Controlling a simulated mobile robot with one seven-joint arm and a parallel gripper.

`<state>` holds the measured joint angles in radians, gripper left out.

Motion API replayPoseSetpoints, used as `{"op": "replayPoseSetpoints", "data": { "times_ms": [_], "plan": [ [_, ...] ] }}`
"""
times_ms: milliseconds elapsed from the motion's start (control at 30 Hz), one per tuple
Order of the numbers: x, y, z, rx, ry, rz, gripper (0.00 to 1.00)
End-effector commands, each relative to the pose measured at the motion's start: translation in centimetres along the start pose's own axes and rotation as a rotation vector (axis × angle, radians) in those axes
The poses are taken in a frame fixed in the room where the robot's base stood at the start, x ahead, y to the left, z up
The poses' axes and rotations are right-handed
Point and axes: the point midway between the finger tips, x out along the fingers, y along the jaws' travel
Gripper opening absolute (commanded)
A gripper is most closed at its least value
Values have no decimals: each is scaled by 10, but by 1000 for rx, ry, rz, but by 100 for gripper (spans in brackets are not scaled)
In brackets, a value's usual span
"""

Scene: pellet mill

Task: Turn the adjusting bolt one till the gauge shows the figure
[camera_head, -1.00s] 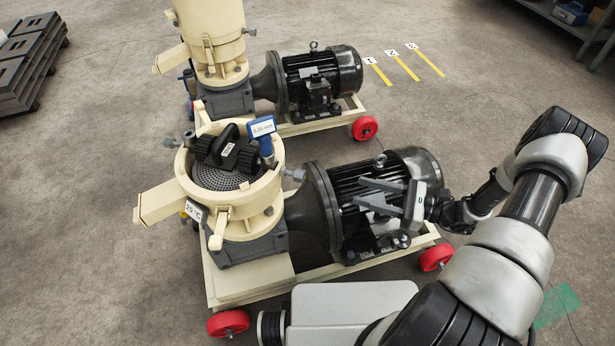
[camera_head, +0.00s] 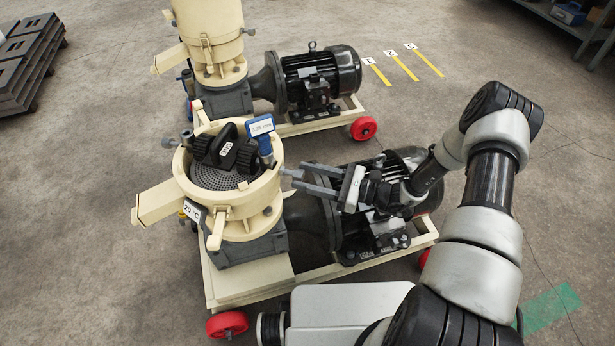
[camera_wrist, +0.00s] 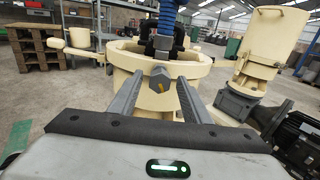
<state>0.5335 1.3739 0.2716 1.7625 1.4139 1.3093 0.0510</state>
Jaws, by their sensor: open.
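The near cream mill head (camera_head: 228,236) carries a hex-headed adjusting bolt (camera_head: 290,172) on its right side and another bolt (camera_head: 170,142) at its left. I cannot read which is numbered one. My gripper (camera_head: 301,174) is open, its fingertips close to the right bolt. In the wrist view, the grey hex head (camera_wrist: 159,75), with a yellow mark, appears between the fingers of my gripper (camera_wrist: 160,84); contact is not clear. The blue gauge (camera_head: 265,144) stands on the mill; its white display (camera_head: 261,126) shows small figures in mm, too small to read surely.
A black roller assembly (camera_head: 225,147) sits over the perforated die (camera_head: 212,179). A black motor (camera_head: 375,200) lies beneath my gripper. A second mill (camera_head: 209,43) stands behind. Yellow floor strips (camera_head: 403,67) lie at the back right. Open floor lies on the right.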

Motion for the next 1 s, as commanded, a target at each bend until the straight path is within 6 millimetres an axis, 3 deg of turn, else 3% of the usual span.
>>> {"op": "replayPoseSetpoints", "data": {
  "times_ms": [233, 500, 667, 1000],
  "plan": [
    [1, 0, 0, 1, 0, 0, 44],
    [0, 0, 0, 1, 0, 0, 3],
    [0, 0, 0, 62, -1, -2, 3],
    [0, 0, 0, 448, 0, -1, 3]
  ]
}}
